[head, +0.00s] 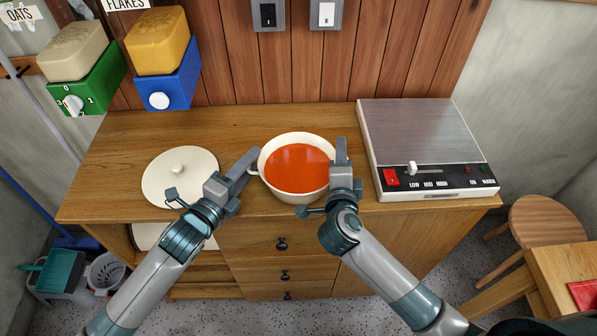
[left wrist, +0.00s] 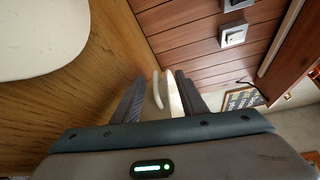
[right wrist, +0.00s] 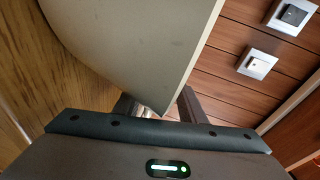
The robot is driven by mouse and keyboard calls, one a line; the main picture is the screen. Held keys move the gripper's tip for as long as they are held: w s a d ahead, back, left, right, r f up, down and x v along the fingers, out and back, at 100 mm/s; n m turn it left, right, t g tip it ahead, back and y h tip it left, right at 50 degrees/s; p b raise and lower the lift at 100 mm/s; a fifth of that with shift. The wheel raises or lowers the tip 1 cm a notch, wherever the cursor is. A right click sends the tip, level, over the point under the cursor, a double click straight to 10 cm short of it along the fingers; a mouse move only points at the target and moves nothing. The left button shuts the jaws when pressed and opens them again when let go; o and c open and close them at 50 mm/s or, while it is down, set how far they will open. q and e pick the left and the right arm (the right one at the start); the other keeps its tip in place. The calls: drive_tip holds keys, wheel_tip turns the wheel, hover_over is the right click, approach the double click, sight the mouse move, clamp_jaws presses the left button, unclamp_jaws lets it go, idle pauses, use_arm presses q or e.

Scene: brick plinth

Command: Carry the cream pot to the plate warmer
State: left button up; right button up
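The cream pot (head: 283,196), full of orange-red soup, stands on the wooden counter in the middle of the head view. My left gripper (head: 252,163) is at its left handle. In the left wrist view the fingers (left wrist: 157,95) stand apart with the cream handle (left wrist: 158,88) between them. My right gripper (head: 342,155) is at the pot's right side and hides the right handle. In the right wrist view the fingers (right wrist: 158,108) are apart, with a cream surface, apparently the pot (right wrist: 140,40), reaching between them. The plate warmer (head: 415,135) sits to the right, its steel top bare.
A cream lid (head: 190,165) lies on the counter (head: 130,130) at the left. Green (head: 95,85) and blue (head: 175,90) dispensers hang at the back left. A red switch (head: 391,177) and a slider (head: 413,168) are on the warmer's front. A stool (head: 545,220) stands right.

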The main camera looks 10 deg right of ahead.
use_arm(q)
drive_tip(key=c, duration=1)
use_arm(e)
clamp_jaws()
use_arm(q)
drive_tip(key=shift+s+f, duration=0.1)
drive_tip(key=shift+f, duration=0.2)
drive_tip(key=shift+r, duration=0.2)
use_arm(e)
drive_tip(key=shift+r, duration=0.15)
